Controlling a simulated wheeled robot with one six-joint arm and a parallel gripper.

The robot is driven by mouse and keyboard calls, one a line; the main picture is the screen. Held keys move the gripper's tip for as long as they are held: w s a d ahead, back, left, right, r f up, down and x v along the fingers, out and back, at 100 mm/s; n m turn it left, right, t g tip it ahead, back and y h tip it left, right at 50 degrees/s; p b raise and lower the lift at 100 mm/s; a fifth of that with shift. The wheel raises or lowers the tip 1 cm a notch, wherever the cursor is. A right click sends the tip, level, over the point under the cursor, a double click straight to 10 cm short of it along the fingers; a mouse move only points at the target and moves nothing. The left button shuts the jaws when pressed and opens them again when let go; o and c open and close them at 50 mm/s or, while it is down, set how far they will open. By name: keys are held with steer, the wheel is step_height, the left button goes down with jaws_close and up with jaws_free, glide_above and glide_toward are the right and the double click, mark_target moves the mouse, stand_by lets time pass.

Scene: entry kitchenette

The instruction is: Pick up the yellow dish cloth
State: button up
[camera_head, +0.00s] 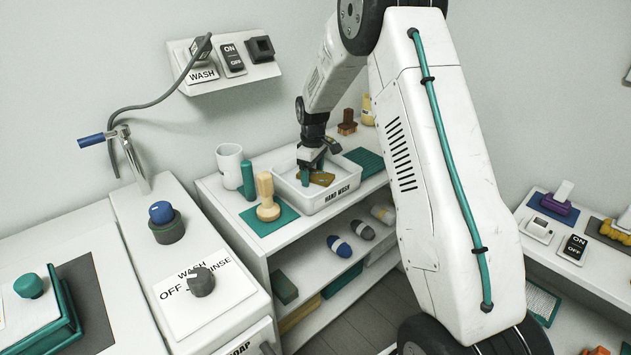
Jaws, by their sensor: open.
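My gripper (313,168) points down into a white basin (331,199) labelled "HAND WASH" on the top of the shelf unit. It is open, with teal fingertips. A small yellow-brown flat thing (323,179) lies in the basin right beside the fingertips. It may be the yellow dish cloth, but it is small and partly hidden by the gripper. I cannot tell whether the fingers touch it or straddle it.
A wooden-handled tool (266,198) on a teal mat, a teal cylinder (248,180) and a white cup (230,165) stand left of the basin. A green ribbed mat (365,162) and brown block (347,123) are behind it. Rolled cloths (340,246) lie on the shelf below.

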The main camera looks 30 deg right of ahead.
steer(key=shift+f, duration=0.65)
steer(key=c, duration=1.1)
steer(key=shift+r, duration=0.1)
